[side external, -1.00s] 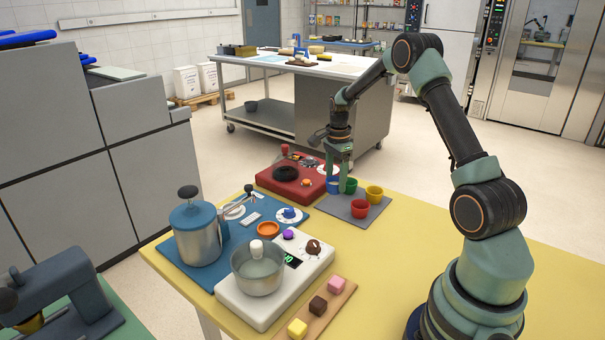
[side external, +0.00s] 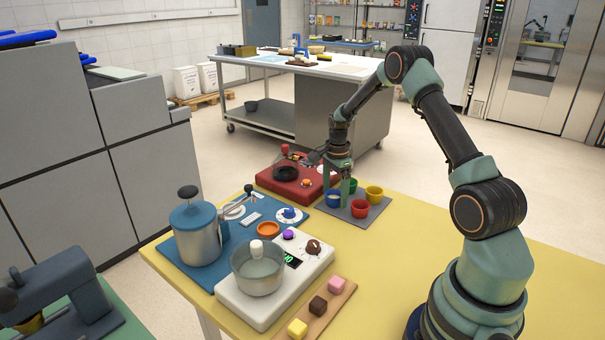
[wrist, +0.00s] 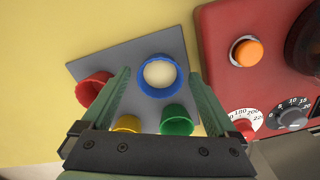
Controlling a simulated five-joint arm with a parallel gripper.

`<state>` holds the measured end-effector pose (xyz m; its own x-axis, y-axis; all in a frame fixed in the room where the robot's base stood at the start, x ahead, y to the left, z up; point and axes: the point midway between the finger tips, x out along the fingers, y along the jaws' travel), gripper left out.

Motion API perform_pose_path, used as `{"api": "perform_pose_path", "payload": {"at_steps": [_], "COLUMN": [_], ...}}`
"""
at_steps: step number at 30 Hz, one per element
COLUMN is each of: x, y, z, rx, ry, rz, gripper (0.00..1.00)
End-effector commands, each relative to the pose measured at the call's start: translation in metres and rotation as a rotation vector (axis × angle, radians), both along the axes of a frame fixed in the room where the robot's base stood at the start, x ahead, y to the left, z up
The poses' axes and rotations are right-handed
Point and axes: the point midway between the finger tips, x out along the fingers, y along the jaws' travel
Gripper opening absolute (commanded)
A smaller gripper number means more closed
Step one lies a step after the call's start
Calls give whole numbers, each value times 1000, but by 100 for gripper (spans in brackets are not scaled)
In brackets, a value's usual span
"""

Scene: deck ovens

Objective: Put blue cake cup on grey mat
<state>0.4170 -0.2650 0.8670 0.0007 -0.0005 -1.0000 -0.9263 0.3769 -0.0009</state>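The blue cake cup (side external: 333,201) is at the left part of the grey mat (side external: 361,216) in the side external view. My gripper (side external: 342,194) points down with a finger on each side of it. In the wrist view the blue cup (wrist: 160,91) is between my two green fingertips (wrist: 161,72), which look close against its rim. The cup has a pale filling. It looks larger than the other cups there. I cannot tell whether its base touches the grey mat (wrist: 130,60) or is just above it.
Red (side external: 360,208), green (side external: 352,185) and yellow (side external: 374,194) cups stand on the mat close to the blue one. A red unit with knobs (side external: 285,187) lies just beyond the mat's left side. The yellow table (side external: 420,215) is clear right of the mat.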

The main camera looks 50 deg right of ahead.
Motion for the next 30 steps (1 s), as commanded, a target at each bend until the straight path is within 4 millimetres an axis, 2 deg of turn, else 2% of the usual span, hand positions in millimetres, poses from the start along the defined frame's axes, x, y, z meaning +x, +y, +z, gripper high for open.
{"api": "perform_pose_path", "payload": {"at_steps": [8,11,22,30], "x": [0,1,1,0], "y": [0,-1,0,1], "z": [7,21,95,122], "rx": [0,-2,-2,-1], "ry": [-1,-3,-3,-3], "rz": [0,0,0,4], "gripper": [94,94,94,94]}}
